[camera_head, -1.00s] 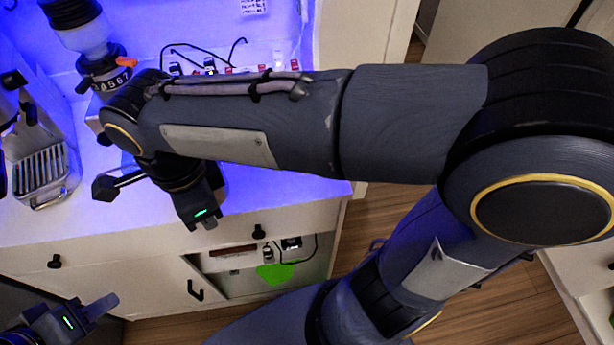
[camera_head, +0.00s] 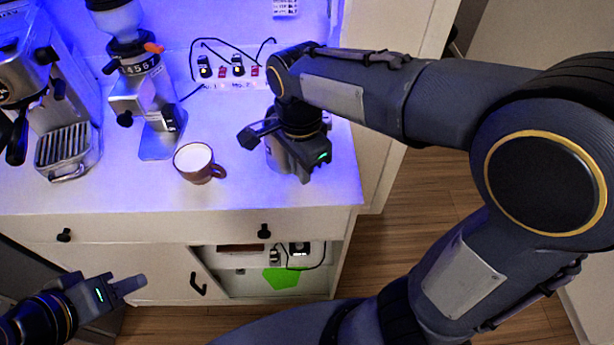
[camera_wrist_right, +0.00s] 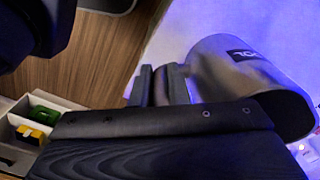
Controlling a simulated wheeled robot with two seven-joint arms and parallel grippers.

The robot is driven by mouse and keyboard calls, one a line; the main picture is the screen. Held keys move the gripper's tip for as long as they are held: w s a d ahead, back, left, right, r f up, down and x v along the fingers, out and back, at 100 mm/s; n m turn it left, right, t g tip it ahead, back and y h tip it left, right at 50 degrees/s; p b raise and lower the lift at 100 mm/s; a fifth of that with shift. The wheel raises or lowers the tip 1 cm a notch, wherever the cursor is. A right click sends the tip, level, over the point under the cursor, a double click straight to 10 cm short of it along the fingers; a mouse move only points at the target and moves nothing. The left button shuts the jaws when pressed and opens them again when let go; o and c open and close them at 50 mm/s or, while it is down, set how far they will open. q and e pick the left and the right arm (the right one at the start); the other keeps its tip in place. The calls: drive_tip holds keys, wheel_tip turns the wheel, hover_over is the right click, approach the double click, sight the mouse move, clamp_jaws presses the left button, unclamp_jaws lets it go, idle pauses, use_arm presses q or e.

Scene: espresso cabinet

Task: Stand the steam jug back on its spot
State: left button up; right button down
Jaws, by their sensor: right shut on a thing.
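The grey metal steam jug (camera_wrist_right: 245,85) shows large at the right of the right wrist view, with its open mouth toward the lower right. My right gripper (camera_wrist_right: 161,86) is shut on it at its handle side. In the head view my right gripper (camera_head: 308,172) is over the right end of the white counter (camera_head: 240,193). The jug is mostly hidden behind it there, and I cannot tell whether its base touches the counter. My left gripper (camera_head: 128,286) is low at the left, in front of the cabinet and away from the jug; its finger gap is not clear.
A brown mug with pale contents (camera_head: 196,163) stands left of my right gripper. A coffee grinder (camera_head: 150,100) and an espresso machine (camera_head: 50,100) stand further left. Switches and cables (camera_head: 230,72) are behind. The counter's front middle is clear.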

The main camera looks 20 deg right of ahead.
drive_tip(key=f, duration=0.1)
drive_tip(key=w+d+f, duration=0.1)
drive_tip(key=shift+w+d+f, duration=0.2)
drive_tip(key=shift+d+f, duration=0.1)
drive_tip(key=shift+f+b, duration=0.5)
drive_tip(key=shift+f, duration=1.05)
drive_tip(key=shift+f, duration=0.1)
drive_tip(key=c, duration=1.4)
unclamp_jaws()
wheel_tip(320, 180, up, 12)
drive_tip(key=p, duration=0.2)
drive_tip(key=s+d+f+n+t+y, duration=0.2)
drive_tip(key=s+d+n+t, duration=0.1)
drive_tip(key=s+n, duration=0.3)
drive_tip(key=s+d+f+n+t+y, duration=0.1)
drive_tip(key=s+d+f+n+t, duration=0.1)
drive_tip(key=s+n, duration=0.4)
drive_tip(key=shift+s+d+f+n+t+y, duration=0.4)
drive_tip(key=shift+s+d+f, duration=0.45)
drive_tip(key=shift+s, duration=0.5)
